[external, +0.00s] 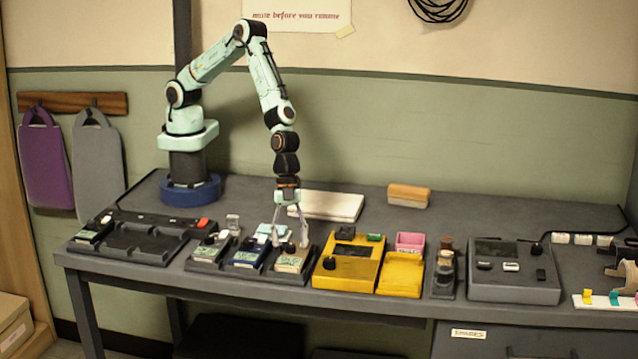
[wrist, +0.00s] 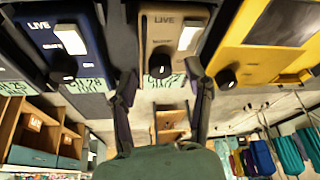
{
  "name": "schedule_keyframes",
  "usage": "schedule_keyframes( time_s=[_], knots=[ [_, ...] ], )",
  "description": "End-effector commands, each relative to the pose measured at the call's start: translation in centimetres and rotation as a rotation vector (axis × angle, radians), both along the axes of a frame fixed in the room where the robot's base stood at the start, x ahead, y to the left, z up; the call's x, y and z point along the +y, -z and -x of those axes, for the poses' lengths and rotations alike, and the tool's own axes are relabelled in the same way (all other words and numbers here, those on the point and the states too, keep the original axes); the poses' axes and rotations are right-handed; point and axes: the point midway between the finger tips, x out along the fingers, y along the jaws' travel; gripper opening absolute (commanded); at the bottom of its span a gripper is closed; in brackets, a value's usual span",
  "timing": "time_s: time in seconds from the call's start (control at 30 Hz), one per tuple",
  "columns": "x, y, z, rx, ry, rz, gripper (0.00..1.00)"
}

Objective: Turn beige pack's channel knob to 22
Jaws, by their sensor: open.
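The beige pack (external: 291,262) stands on the bench, right of a blue pack (external: 250,258). In the wrist view the beige pack (wrist: 160,28) is in the middle, with a "LIVE" label, a white switch (wrist: 189,38), a black channel knob (wrist: 160,62) and a pale green display (wrist: 158,83). The display's digits are too small to read. My gripper (external: 290,241) points down over the beige pack. In the wrist view my gripper (wrist: 162,72) is open, with one finger on each side of the knob.
A yellow device (external: 345,270) stands close on the right, and a dark pack (external: 207,252) stands left of the blue one. A black charging tray (external: 150,242) is at the far left. A white pad (external: 328,207) lies behind my gripper. A grey console (external: 515,285) is further right.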

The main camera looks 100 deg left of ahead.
Motion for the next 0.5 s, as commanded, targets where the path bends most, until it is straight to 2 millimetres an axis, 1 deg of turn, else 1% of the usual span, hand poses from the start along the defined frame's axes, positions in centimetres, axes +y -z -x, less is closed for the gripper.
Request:
schedule_keyframes(
  time_s=[0.17, 0.3, 0.4, 0.5],
  knots=[
    [1.1, -2.9, 0.3, -0.004, -0.002, 0.002, 0.51],
    [2.3, -6.0, 0.7, -0.005, -0.002, 0.001, 0.51],
    [3.1, -7.9, 1.0, -0.004, -0.002, 0.002, 0.51],
    [3.7, -9.4, 1.2, -0.002, -0.002, 0.0, 0.51]
  ],
)
